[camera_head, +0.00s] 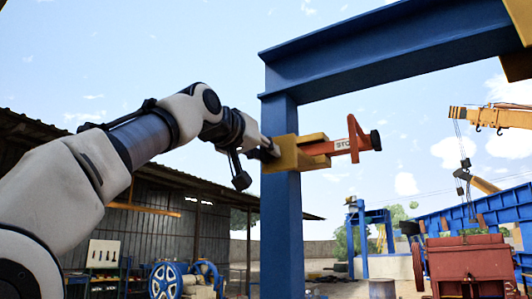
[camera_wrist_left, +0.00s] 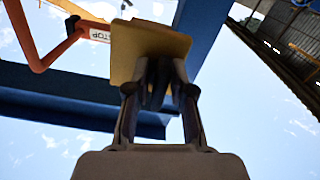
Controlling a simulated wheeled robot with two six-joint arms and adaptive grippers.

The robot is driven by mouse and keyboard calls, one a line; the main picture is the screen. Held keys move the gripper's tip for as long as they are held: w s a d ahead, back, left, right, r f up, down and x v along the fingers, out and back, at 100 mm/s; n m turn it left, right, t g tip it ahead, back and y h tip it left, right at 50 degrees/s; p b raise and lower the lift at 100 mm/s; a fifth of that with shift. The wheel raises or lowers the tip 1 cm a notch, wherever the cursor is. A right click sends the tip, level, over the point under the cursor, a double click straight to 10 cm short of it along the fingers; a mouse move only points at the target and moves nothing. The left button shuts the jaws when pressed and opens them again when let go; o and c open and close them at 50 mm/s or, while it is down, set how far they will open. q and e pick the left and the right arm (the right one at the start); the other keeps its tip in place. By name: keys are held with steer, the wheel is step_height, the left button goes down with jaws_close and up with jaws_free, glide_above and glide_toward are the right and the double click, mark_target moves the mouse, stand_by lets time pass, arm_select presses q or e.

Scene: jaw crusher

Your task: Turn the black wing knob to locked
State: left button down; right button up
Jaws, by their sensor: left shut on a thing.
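The black wing knob (camera_wrist_left: 157,84) shows as a dark upright shape between my left fingers in the left wrist view, against the yellow housing (camera_wrist_left: 148,50). My left gripper (camera_wrist_left: 159,92) is shut on it. In the head view my left gripper (camera_head: 268,149) reaches the left side of the yellow housing (camera_head: 290,153) on a blue post (camera_head: 282,215); the knob is hidden there. A red-orange lever (camera_head: 350,143) with a STOP label sticks out on the housing's right side. I cannot tell which way the knob is turned. My right gripper is not in view.
A blue beam (camera_head: 390,45) runs overhead from the post toward the upper right. A shed (camera_head: 150,225) with a tool board stands behind at left. Red machinery (camera_head: 470,262) and yellow cranes (camera_head: 490,117) are farther back at right. Open air surrounds my left arm.

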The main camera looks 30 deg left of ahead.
arm_select(q)
steer(key=shift+m, duration=1)
steer(key=shift+s+r, duration=0.1)
steer(key=c, duration=1.2)
jaws_free()
steer(key=shift+s, duration=0.15)
